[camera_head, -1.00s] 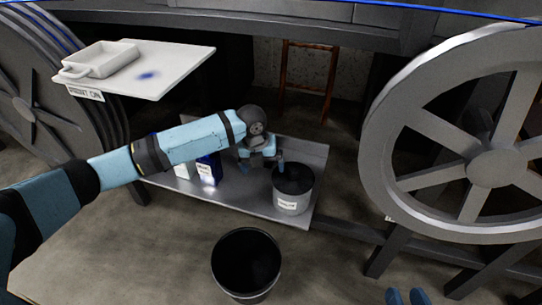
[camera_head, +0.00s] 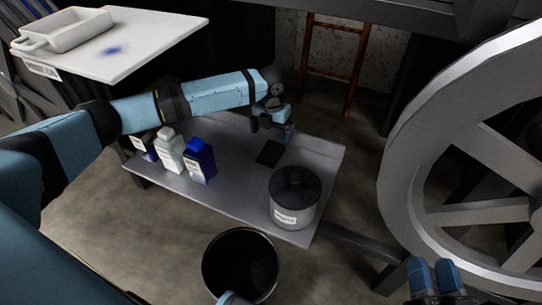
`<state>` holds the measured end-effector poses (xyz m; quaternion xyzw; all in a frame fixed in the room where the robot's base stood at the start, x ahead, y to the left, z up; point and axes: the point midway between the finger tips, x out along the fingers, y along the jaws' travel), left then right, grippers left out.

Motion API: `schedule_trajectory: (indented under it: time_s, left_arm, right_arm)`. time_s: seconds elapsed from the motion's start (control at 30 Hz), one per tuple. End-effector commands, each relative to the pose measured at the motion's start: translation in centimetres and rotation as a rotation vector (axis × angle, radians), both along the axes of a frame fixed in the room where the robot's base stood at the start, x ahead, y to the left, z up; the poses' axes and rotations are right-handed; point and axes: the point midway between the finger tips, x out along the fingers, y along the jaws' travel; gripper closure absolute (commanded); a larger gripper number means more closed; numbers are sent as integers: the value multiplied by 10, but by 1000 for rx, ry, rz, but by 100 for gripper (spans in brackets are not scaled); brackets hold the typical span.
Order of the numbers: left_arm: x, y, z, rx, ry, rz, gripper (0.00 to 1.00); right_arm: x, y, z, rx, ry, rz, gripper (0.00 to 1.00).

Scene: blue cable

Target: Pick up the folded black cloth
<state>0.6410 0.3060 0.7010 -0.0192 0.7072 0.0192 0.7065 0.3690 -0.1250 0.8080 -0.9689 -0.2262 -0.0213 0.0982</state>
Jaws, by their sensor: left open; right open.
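The folded black cloth (camera_head: 270,153) lies flat on the grey metal shelf (camera_head: 230,196), toward its back middle. It looks like a small dark square. My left gripper (camera_head: 271,134) is open just above and behind the cloth, with its fingers pointing down. I cannot tell whether the fingertips touch the cloth. My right gripper (camera_head: 437,283) is open and empty at the bottom right, away from the shelf and in front of the large grey wheel.
A grey labelled pot (camera_head: 294,203) stands right of the cloth. A blue bottle (camera_head: 200,162), a white bottle (camera_head: 170,151) and another small container (camera_head: 145,148) stand left. A black bucket (camera_head: 240,262) is on the floor. A white board (camera_head: 150,30) holds a tray.

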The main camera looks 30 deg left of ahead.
Motion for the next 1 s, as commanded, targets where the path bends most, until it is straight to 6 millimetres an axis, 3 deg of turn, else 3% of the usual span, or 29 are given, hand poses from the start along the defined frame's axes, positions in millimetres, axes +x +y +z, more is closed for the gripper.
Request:
schedule_trajectory:
  time_s: [0.43, 0.63, 0.87, 1.0]
  left_arm:
    - [-7, -1, -43, 0, 1, -1, 1]
    - [-10, -1, -69, 0, 0, 0, 1]
    - [-10, -1, -70, 0, -1, 0, 1]
    - [-10, -1, -69, 0, -1, 0, 31]
  right_arm:
    - [-4, 7, 18, 73, -105, 30, 57]
    - [-1, 9, -3, 40, -34, 46, 57]
    - [-1, 9, -3, 35, -24, 48, 57]
    - [-1, 9, -3, 35, -24, 48, 57]
